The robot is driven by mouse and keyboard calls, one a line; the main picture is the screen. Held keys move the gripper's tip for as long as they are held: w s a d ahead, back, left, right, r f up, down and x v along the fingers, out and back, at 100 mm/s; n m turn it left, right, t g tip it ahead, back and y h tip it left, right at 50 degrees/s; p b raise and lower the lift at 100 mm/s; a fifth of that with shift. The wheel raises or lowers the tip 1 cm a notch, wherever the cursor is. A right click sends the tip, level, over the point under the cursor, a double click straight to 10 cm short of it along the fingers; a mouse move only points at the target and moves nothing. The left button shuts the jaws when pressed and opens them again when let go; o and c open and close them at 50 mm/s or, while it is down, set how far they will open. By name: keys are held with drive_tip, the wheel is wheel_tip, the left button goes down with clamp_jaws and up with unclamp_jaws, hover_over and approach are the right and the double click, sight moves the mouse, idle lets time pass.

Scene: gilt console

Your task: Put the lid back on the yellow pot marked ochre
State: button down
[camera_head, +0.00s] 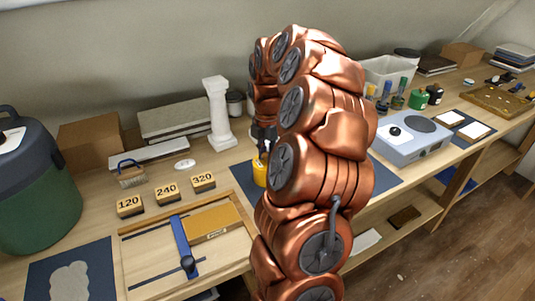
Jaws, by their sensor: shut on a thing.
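The yellow pot (260,174) stands upright on a dark blue mat at the middle of the bench, partly hidden behind my copper-coloured arm. Its ochre marking cannot be read from here. My gripper (263,145) is small and dark in this view, pointing down right over the pot. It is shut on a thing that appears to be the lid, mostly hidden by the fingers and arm. I cannot tell whether the lid touches the pot's rim.
A white column (218,115) stands behind the pot. Blocks marked 120, 240 and 320 (203,181) and a wooden tray (138,242) lie to the left. A hotplate (412,140) and green jar (418,99) are right. My arm covers the bench centre.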

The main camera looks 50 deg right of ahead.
idle(0.4)
drive_tip(key=shift+c, duration=1.9)
unclamp_jaws()
drive_tip(key=shift+r, duration=0.1)
drive_tip(key=shift+r+p, duration=1.65)
drive_tip(key=shift+r, duration=1.8)
drive_tip(key=shift+c, duration=0.4)
clamp_jaws()
